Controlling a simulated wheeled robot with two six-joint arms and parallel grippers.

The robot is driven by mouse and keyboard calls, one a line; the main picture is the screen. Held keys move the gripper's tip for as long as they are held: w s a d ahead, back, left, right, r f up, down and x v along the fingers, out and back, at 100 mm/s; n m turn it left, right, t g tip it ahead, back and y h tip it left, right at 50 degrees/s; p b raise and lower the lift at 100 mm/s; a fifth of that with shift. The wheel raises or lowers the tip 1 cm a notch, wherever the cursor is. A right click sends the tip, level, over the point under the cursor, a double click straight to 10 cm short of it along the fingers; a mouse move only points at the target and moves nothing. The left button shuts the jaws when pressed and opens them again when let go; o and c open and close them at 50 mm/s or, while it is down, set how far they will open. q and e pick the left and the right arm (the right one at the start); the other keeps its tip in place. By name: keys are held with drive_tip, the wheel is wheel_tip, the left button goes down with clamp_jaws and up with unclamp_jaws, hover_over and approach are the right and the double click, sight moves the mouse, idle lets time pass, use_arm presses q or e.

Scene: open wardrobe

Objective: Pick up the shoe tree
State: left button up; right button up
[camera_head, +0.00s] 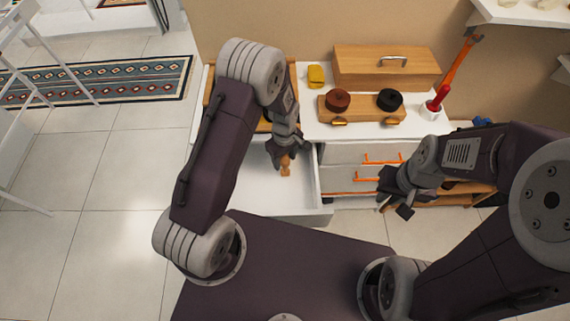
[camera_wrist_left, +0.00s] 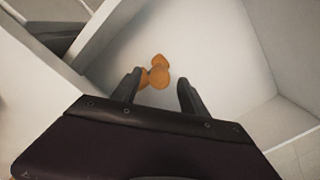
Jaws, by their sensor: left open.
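The shoe tree (camera_head: 285,167), a small orange-brown wooden piece, lies in the open white drawer (camera_head: 309,200). In the left wrist view the shoe tree (camera_wrist_left: 159,73) shows rounded lobes on the drawer floor, just beyond and between the fingertips, nearer the left one. My left gripper (camera_head: 288,150) reaches down into the drawer over it and partly hides it in the head view. In the left wrist view its jaws (camera_wrist_left: 159,79) are apart with nothing gripped. My right gripper (camera_head: 394,203) hangs in front of the cabinet, away from the shoe tree, its fingers apart and empty.
The drawer's side walls stand close around my left gripper. On the cabinet top are a wooden box (camera_head: 375,70), a yellow item (camera_head: 316,76), a brown round item (camera_head: 338,99) and a black one (camera_head: 389,99). Closed drawers with orange handles (camera_head: 383,160) are to the right.

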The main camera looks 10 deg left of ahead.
use_arm(q)
wheel_tip(320, 180, down, 2)
drive_tip(key=shift+w, duration=0.1)
drive_tip(key=shift+r, duration=0.1)
clamp_jaws()
